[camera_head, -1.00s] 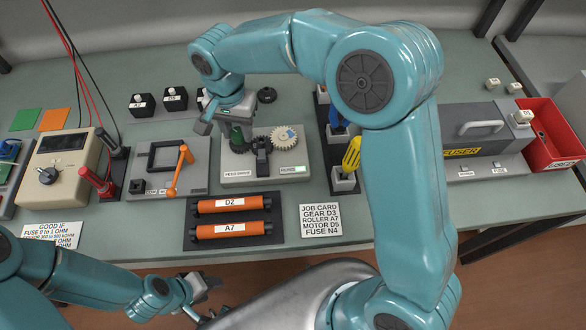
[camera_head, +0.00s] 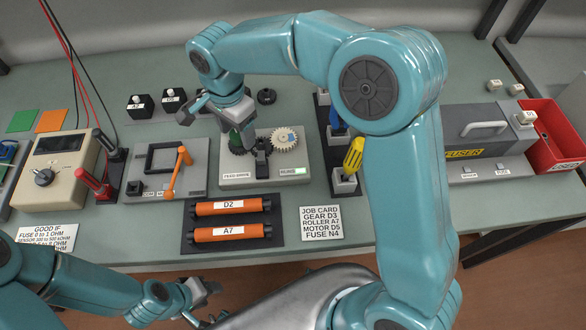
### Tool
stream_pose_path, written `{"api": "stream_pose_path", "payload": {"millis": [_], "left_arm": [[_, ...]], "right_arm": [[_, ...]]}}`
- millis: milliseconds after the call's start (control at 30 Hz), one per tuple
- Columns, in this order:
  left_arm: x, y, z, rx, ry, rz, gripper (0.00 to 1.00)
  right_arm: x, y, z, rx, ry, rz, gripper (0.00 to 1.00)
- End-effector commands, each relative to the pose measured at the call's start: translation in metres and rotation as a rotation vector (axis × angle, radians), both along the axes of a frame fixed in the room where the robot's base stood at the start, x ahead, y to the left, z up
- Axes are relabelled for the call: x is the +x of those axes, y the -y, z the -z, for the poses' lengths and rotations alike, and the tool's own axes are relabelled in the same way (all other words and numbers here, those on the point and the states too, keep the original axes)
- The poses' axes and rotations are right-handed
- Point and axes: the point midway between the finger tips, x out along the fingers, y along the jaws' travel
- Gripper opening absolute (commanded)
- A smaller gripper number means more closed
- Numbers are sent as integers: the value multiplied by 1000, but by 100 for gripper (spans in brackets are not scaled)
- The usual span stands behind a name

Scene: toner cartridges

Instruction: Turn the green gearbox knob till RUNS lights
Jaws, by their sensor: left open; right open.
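The gearbox (camera_head: 264,177) is a grey box with FEED DRIVE and RUNS labels on its front. A cream gear (camera_head: 284,139) sits on the gearbox, beside a black upright part (camera_head: 262,160). My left gripper (camera_head: 207,300) is open and empty below the table's front edge.
Orange rollers D2 (camera_head: 228,207) and A7 (camera_head: 229,232) lie in a black tray in front. The job card (camera_head: 321,222) lies to their right. A black rack with a yellow-handled tool (camera_head: 354,154) stands right of the gearbox. An orange-levered fixture (camera_head: 174,177) stands left.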

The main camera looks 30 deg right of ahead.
Motion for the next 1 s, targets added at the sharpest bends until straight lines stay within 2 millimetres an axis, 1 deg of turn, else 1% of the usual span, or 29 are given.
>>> {"api": "stream_pose_path", "payload": {"millis": [167,700,800,1000], "left_arm": [[0,0,-6,0,0,0,48],[0,0,-54,0,0,0,48],[0,0,-58,0,0,0,48],[0,0,-56,0,0,0,48]], "right_arm": [[0,0,-7,0,0,-1,64],[0,0,-67,0,0,-1,64],[0,0,-72,0,-1,-1,64],[0,0,-70,0,-1,-1,64]]}}
